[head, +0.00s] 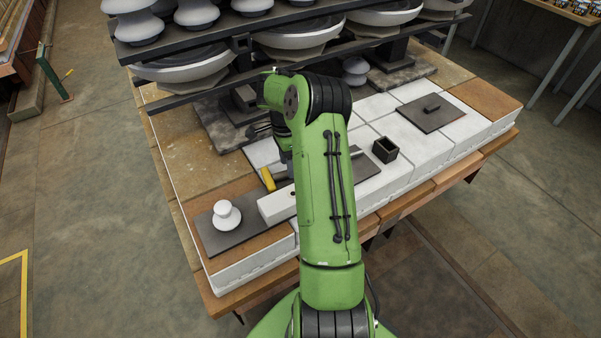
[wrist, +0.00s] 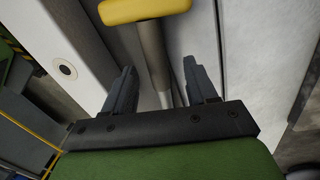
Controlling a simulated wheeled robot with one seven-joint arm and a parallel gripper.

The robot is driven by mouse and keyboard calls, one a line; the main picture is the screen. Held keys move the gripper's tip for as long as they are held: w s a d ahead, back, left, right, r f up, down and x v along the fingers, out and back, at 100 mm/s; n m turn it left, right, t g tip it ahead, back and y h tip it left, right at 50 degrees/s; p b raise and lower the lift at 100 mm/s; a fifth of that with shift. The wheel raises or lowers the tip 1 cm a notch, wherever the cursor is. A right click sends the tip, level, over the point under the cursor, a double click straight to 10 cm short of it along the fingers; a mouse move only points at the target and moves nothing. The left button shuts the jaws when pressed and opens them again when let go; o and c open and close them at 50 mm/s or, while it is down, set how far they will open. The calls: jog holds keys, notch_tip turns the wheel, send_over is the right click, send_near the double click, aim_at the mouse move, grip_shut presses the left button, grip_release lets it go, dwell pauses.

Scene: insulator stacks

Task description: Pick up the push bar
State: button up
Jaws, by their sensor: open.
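The push bar shows in the wrist view as a yellow grip (wrist: 145,10) on a grey rod (wrist: 156,55). In the head view its yellow grip (head: 267,179) shows just left of my arm; my arm hides much of the rest. My gripper (wrist: 158,75) is open, one finger on each side of the rod in the wrist view. I see no finger closed on the rod, and I cannot tell how far below the fingertips it lies.
A long white block (head: 277,206) lies beside the bar. A white insulator (head: 226,213) stands on a dark plate at the left. A small black open box (head: 385,150) and a dark plate with a knob (head: 432,113) are at right. Racks of insulators (head: 185,64) stand behind.

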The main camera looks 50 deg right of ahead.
notch_tip(320, 180, down, 2)
jog(key=shift+s+f, duration=0.1)
jog(key=shift+f, duration=0.1)
jog(key=shift+a+r, duration=0.1)
grip_shut()
jog(key=shift+r, duration=0.15)
